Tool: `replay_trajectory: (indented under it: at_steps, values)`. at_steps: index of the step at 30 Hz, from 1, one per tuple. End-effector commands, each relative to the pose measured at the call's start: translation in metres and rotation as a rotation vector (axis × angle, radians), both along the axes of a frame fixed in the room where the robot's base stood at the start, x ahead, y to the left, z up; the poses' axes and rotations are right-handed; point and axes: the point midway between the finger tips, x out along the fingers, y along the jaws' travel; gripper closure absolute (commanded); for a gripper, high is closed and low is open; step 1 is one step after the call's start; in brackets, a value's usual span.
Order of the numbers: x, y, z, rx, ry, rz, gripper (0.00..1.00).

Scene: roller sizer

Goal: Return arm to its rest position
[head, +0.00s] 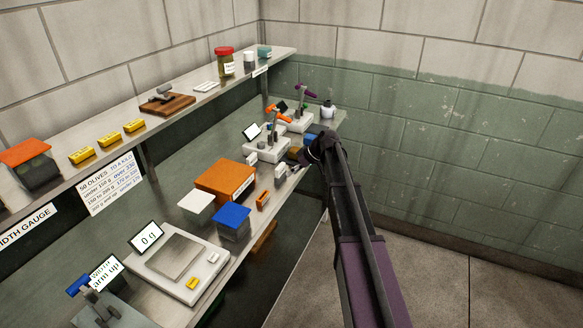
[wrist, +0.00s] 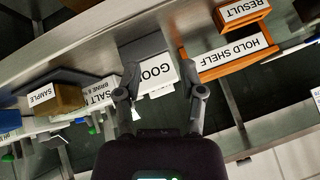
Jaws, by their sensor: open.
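My arm (head: 350,210) reaches from the lower right up to the bench edge in the head view. My gripper (wrist: 160,88) shows in the wrist view with its two fingers spread apart and nothing between them. A white label reading "GOO..." (wrist: 158,78) lies beyond the fingertips, partly covered by them. In the head view the gripper end is near the far part of the bench, and its fingers are hard to make out there.
The bench holds a scale (head: 172,262), an orange box (head: 222,178), a blue-lidded box (head: 233,222) and small devices (head: 266,148). A shelf (head: 180,103) runs above. An orange hold shelf (wrist: 232,62) is near the gripper. Open floor (head: 440,275) lies right of the bench.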

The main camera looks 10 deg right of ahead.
Motion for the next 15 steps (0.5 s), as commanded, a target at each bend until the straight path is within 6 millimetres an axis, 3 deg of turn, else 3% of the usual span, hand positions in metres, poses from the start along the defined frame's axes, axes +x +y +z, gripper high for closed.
replay_trajectory:
  at_steps: [5,8,11,15]
  values:
    - [-0.014,0.003,-0.002,-0.016,0.024,-0.015,0.49]
    - [-0.036,0.008,-0.006,-0.043,0.064,-0.043,0.49]
    - [-0.069,0.014,-0.012,-0.088,0.125,-0.091,0.49]
    - [-0.131,0.021,-0.022,-0.179,0.23,-0.194,0.49]
